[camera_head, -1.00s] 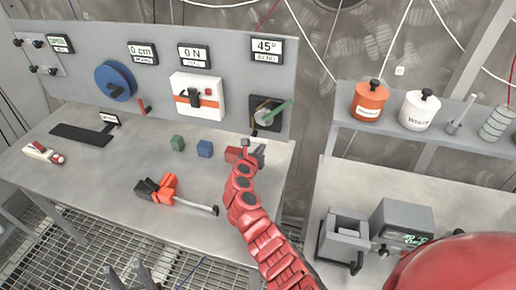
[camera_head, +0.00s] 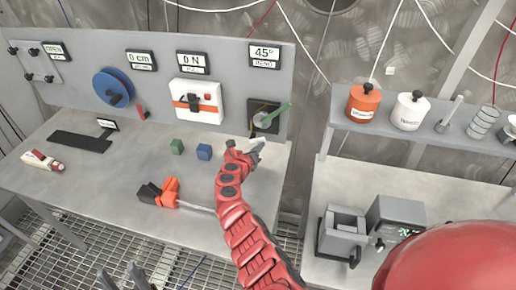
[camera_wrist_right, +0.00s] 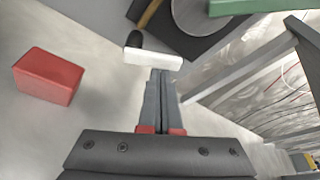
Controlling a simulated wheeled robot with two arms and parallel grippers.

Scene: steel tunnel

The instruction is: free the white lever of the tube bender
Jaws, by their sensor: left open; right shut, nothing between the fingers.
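The tube bender is a black plate (camera_head: 265,118) with a grey disc and a green bar (camera_head: 277,115) on the panel, under a "45° BEND" display (camera_head: 265,55). In the right wrist view its grey disc (camera_wrist_right: 196,15) is at the top. The white lever (camera_wrist_right: 152,59) with a dark end shows just ahead of my right fingertips; I cannot tell if they touch. My right gripper (camera_head: 255,153) is shut and empty, just below the bender; it also shows in the wrist view (camera_wrist_right: 160,75). My left gripper (camera_head: 120,276) is open and empty at the bottom left, far from the bender.
A red block (camera_wrist_right: 48,76) lies left of my right gripper. A shelf with orange (camera_head: 362,103) and white (camera_head: 408,111) jars stands right.

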